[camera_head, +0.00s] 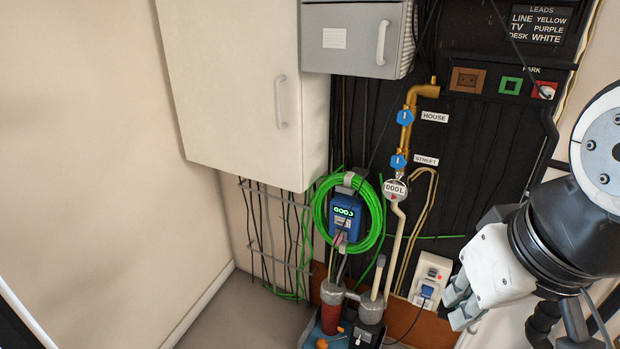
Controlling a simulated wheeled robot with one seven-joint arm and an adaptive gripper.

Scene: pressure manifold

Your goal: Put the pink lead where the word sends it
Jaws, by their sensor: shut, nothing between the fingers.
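I cannot make out a clearly pink lead; a small pinkish plug or cable end (340,238) shows under the blue box, too small to tell. The blue box (345,217) has a lit green display that seems to read "GOOD". A LEADS sign (538,25) lists line yellow, TV purple, desk white. Below it, near the label PARK, are a brown socket (467,80), a green one (510,85) and a red one (544,91) with something white in it. My gripper (458,305) is shut and empty at the lower right, beside the white wall outlet.
A green hose coil (374,200) surrounds the blue box. Brass pipe (410,110) with blue valves, labelled HOUSE and STREET, runs above a round gauge (395,188). The white outlet (432,270) holds a blue plug. Cabinets (235,80) hang upper left; a bin of parts stands below.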

